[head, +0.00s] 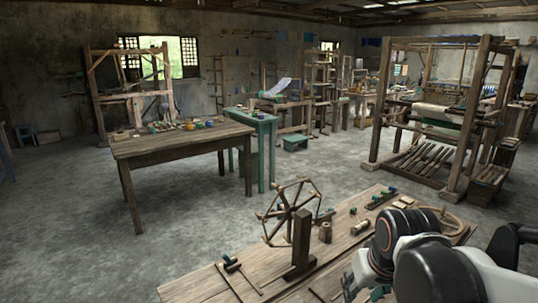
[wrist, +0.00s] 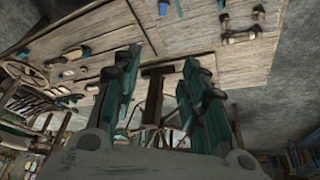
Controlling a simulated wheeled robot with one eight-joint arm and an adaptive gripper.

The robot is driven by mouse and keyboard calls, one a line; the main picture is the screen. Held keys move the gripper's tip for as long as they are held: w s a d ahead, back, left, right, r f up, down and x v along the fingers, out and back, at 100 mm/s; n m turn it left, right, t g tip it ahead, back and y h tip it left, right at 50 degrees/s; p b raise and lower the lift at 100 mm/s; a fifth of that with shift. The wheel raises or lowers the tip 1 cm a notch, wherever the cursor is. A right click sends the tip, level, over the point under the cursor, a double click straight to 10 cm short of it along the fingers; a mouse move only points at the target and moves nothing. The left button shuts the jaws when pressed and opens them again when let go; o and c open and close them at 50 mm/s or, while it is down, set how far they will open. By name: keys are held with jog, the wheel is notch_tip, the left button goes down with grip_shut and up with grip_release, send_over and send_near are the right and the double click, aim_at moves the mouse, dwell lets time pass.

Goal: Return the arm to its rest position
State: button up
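My arm shows at the lower right of the head view, over the near wooden table (head: 205,286). My gripper (head: 362,288) is partly hidden by my own wrist there. In the wrist view my gripper (wrist: 162,60) has its two dark green fingers apart, with a clear gap between them. Nothing is held in that gap. A wooden post of the spinning wheel (wrist: 153,95) shows beyond the fingers.
The spinning wheel (head: 290,215) stands on the near table, left of my gripper. Spools (head: 325,232) and small tools lie around it. A second table (head: 180,143) stands at left and a large loom (head: 440,110) at right. Open concrete floor (head: 70,220) lies at left.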

jog(key=s+r+t, duration=0.2)
jog(key=s, duration=0.7)
jog(key=shift+s+r, duration=0.15)
jog(key=shift+s, duration=0.05)
dwell(0.5)
